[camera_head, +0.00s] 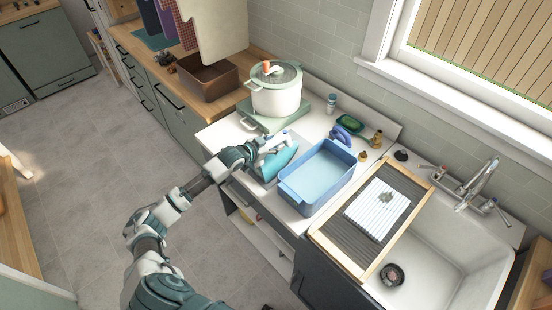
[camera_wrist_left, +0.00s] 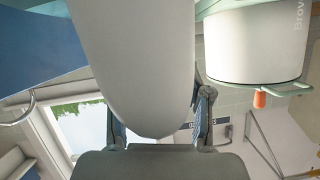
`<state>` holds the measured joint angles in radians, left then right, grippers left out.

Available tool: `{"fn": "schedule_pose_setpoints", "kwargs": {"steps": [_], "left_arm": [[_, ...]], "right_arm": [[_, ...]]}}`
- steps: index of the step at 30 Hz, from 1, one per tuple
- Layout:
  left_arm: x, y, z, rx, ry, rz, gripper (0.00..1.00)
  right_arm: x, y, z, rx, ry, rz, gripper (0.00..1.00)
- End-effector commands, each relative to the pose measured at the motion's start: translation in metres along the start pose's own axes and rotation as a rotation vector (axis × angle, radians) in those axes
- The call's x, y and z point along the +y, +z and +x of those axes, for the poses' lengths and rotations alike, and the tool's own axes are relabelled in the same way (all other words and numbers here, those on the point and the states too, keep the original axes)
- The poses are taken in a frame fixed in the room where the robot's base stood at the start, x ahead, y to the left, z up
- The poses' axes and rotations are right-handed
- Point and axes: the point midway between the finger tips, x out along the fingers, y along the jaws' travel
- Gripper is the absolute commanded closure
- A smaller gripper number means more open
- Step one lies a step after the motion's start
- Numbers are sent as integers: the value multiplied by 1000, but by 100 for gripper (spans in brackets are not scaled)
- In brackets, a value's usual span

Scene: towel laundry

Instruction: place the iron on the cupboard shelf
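The teal and white iron (camera_head: 282,160) is at the front edge of the white counter, between the white pot and the blue tub. My left gripper (camera_head: 254,150) is at the iron's left side, against its handle area. In the left wrist view, a large pale rounded shape, likely part of the iron (camera_wrist_left: 140,60), lies between the fingers of my left gripper (camera_wrist_left: 162,128). The fingers stand apart on either side of it; whether they press on it cannot be told. An open cupboard shelf (camera_head: 262,238) shows below the counter. My right gripper is out of view.
The blue tub (camera_head: 318,177) stands close right of the iron. The white pot (camera_head: 276,92) on a green base stands behind it. The sink (camera_head: 450,240) with a drying rack is at right. A brown box (camera_head: 208,78) is at the back left. The floor at left is clear.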

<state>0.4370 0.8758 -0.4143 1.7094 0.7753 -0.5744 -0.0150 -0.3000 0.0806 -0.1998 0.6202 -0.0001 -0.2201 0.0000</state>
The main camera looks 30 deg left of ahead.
Motion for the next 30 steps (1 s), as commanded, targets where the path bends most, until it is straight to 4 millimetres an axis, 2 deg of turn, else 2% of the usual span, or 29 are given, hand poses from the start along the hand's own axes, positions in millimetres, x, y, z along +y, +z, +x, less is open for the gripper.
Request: {"fn": "schedule_pose_setpoints", "kwargs": {"steps": [1,4,5,19,23,30], "left_arm": [[0,0,0,0,0,0,71],[0,0,0,0,0,0,96],[0,0,0,0,0,0,100],[-3,-11,-4,12,-3,3,100],[-6,-28,-11,14,-4,4,100],[-14,-70,-28,15,-5,5,100]], "right_arm": [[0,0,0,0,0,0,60],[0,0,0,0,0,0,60],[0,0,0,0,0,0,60],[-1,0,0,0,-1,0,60],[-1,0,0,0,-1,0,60],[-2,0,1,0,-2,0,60]]}}
